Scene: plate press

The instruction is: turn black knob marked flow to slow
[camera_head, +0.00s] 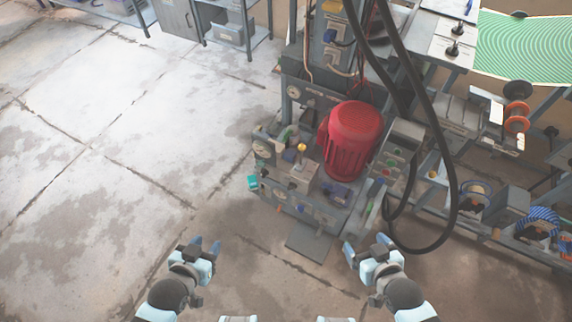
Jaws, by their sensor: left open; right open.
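The press (297,190) stands ahead with a red motor (350,140) on its base. Its front face carries small fittings, and a panel with coloured buttons (396,160) is at the motor's right. I cannot make out any label reading flow, nor tell which small dark part is the black knob. My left gripper (206,244) is open and empty, over the floor to the lower left of the press. My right gripper (364,244) is open and empty, to the lower right of the press front. Neither touches the press.
Thick black hoses (446,150) hang down right of the motor and loop near the floor. Shelving (500,205) with wheels and spools stands at the right. A table (440,45) with black-knobbed parts is at the upper right. The floor (110,180) at left is clear.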

